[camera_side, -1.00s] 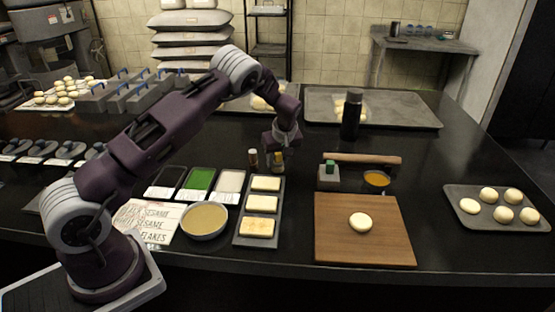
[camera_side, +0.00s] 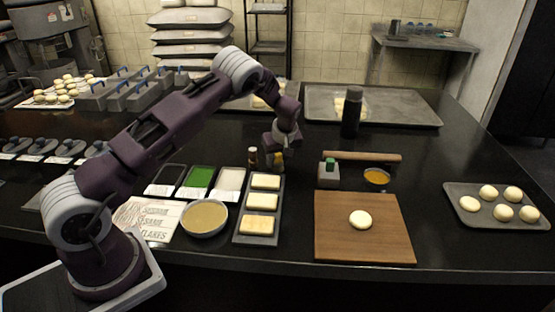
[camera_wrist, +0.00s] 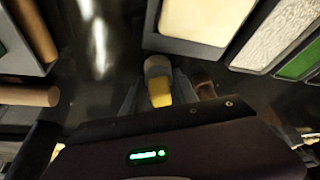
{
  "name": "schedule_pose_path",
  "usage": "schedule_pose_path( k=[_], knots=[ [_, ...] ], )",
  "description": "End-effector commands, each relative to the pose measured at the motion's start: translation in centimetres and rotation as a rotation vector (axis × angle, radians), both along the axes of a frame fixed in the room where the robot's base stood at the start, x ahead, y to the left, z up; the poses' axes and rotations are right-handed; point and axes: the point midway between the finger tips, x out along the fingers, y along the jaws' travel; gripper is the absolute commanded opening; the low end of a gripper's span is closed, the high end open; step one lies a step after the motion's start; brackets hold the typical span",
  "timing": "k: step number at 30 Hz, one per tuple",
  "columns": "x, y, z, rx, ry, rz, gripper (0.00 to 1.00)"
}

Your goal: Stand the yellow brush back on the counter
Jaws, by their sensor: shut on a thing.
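The yellow brush (camera_wrist: 160,92) is between the fingers of my gripper (camera_wrist: 165,98) in the wrist view, with a grey end and a yellow band showing. My gripper is shut on it. In the side view my gripper (camera_side: 279,158) is low over the black counter (camera_side: 300,205), behind the tray of pale slabs, and the brush (camera_side: 279,161) is a small yellow patch under it. The brush looks roughly upright there. I cannot tell whether its lower end touches the counter.
A small brown-and-white bottle (camera_side: 253,157) stands close left of my gripper. The slab tray (camera_side: 246,226) lies in front. A green-topped grey block (camera_side: 329,172), rolling pin (camera_side: 362,157), orange bowl (camera_side: 376,179) and tall black bottle (camera_side: 351,113) are to the right.

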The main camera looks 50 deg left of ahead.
Motion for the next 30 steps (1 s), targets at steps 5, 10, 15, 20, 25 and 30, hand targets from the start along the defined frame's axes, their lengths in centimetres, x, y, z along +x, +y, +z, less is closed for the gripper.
schedule_pose_path(
  k=[5, 10, 15, 20, 25, 30],
  knots=[
    [0.0, 0.0, -0.2, 0.000, 0.000, 0.000, 0.00],
    [0.0, 0.0, -0.3, 0.000, -0.001, 0.000, 0.00],
    [0.0, 0.0, -0.2, 0.000, -0.001, 0.000, 0.51],
    [0.0, 0.0, -0.2, 0.000, -0.001, 0.000, 0.61],
    [0.0, 0.0, -0.2, 0.000, -0.001, 0.000, 0.61],
    [-0.2, -1.0, 2.3, 0.000, -0.005, -0.001, 0.61]
  ],
)
